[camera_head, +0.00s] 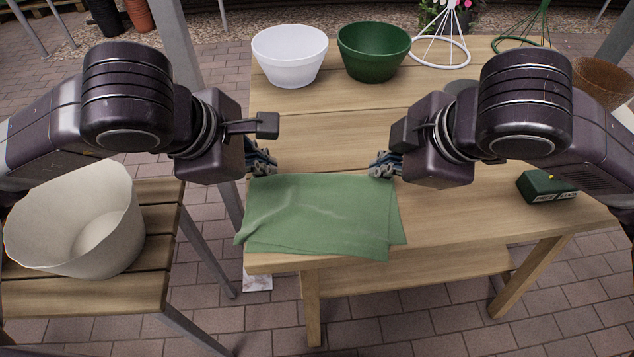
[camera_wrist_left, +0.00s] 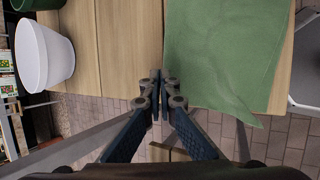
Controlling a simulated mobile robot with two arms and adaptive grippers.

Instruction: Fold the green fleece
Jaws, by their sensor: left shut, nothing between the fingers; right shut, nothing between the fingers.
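The green fleece (camera_head: 318,215) lies on the front left part of the wooden table, in two layers whose edges do not quite line up. Its front edge reaches the table's front edge, and a crease runs across its left part. My left gripper (camera_head: 270,163) is shut and empty at the fleece's back left corner. My right gripper (camera_head: 380,163) is shut and empty at the fleece's back right corner. I cannot tell whether either gripper touches the cloth.
A white bowl (camera_head: 290,58) and a green bowl (camera_head: 373,53) stand at the back of the table (camera_head: 340,125). A white wire stand (camera_head: 440,52) is right of them. A small dark green box (camera_head: 547,186) sits at the right. A large beige pot (camera_head: 80,225) stands on a slatted side table.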

